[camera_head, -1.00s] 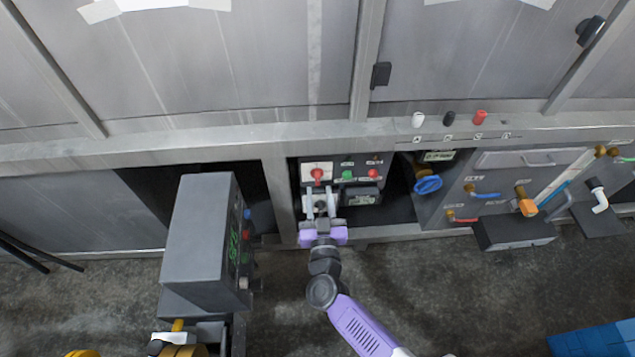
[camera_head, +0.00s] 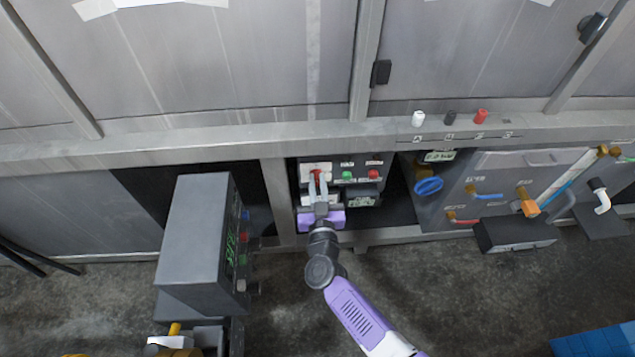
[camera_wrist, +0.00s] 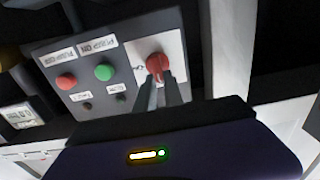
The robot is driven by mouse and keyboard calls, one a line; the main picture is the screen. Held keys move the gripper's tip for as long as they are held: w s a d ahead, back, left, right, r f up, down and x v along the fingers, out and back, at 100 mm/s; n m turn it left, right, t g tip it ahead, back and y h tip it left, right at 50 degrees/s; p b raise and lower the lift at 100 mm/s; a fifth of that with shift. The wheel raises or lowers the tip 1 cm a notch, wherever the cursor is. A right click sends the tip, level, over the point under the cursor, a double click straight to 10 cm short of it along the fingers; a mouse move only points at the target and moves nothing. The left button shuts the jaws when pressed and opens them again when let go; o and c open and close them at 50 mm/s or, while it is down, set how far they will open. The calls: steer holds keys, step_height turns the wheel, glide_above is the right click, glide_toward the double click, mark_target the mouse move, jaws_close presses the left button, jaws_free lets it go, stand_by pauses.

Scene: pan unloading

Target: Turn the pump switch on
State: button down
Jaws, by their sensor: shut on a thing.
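The pump switch (camera_wrist: 157,66) is a red rotary knob on a white plate (camera_wrist: 172,50) of a grey control panel. In the head view the red switch (camera_head: 317,175) shows at the upper left of the panel (camera_head: 331,166), partly hidden by my fingers. My gripper (camera_head: 318,182) reaches the panel from the front. In the wrist view my gripper (camera_wrist: 161,84) has its two dark fingers shut on the red knob, one at each side. The knob's exact angle is hard to tell.
A green button (camera_wrist: 104,72) and a red button (camera_wrist: 66,82) sit beside the knob. A grey box (camera_head: 199,240) stands to the left of my arm. A blue valve handle (camera_head: 429,186) is to the right. Open floor lies in front.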

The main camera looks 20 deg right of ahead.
steer(key=shift+m, duration=0.3)
steer(key=shift+s+d+f+m+b, duration=0.1)
steer(key=shift+d+f+m+b, duration=0.4)
steer(key=shift+m, duration=2.35)
steer(key=shift+s+d+f+m+b, duration=0.15)
steer(key=shift+m+b, duration=0.55)
steer(key=shift+m, duration=2.2)
steer(key=shift+s+d+f+m+b, duration=0.15)
steer(key=shift+f+m+b, duration=0.35)
steer(key=shift+m, duration=2.35)
steer(key=shift+w+r, duration=0.1)
steer(key=shift+r, duration=0.05)
steer(key=c, duration=1.4)
jaws_free()
steer(key=shift+c, duration=0.2)
